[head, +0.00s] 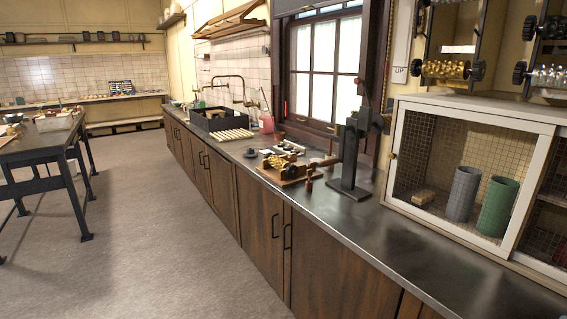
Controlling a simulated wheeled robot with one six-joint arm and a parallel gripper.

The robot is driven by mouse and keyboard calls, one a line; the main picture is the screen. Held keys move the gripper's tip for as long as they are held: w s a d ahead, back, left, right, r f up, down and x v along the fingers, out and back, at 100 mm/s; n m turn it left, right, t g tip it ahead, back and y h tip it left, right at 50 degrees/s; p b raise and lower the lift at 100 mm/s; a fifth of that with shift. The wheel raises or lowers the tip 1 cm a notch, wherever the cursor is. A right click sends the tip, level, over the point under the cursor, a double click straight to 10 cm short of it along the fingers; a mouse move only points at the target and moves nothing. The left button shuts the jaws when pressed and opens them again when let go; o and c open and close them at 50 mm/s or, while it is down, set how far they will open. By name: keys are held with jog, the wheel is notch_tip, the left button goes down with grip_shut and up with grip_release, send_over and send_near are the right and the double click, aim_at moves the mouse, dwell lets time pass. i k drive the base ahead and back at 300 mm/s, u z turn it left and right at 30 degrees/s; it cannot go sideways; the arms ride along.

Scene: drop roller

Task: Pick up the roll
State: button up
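Several things look like rolls, and I cannot tell which one the task names. A gold bumpy roll (447,69) with dark gear ends sits on a wall rack at the upper right. A silver bumpy roll (550,77) sits to its right, cut by the picture edge. A small brass roller machine (280,162) stands on a wooden base on the counter. A grey cylinder (463,193) and a green cylinder (497,206) stand upright in the white mesh-backed cabinet (471,112). My gripper is not in view.
The dark counter (415,226) runs along the right wall, bare at the front right. A tall dark metal stand (348,160) rises from it. A black tray (219,119) lies farther back. A dark-legged table (62,150) stands left. The grey floor (140,235) between is clear.

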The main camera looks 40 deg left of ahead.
aim_at(274, 161)
jog(key=u, duration=0.55)
jog(key=k, duration=1.2)
jog(key=u, duration=1.2)
jog(key=i, duration=1.1)
jog(key=u, duration=0.75)
jog(key=i, duration=1.65)
jog(key=z, duration=0.85)
jog(key=i, duration=0.85)
jog(key=z, duration=1.5)
jog(key=i, duration=0.95)
jog(key=z, duration=0.2)
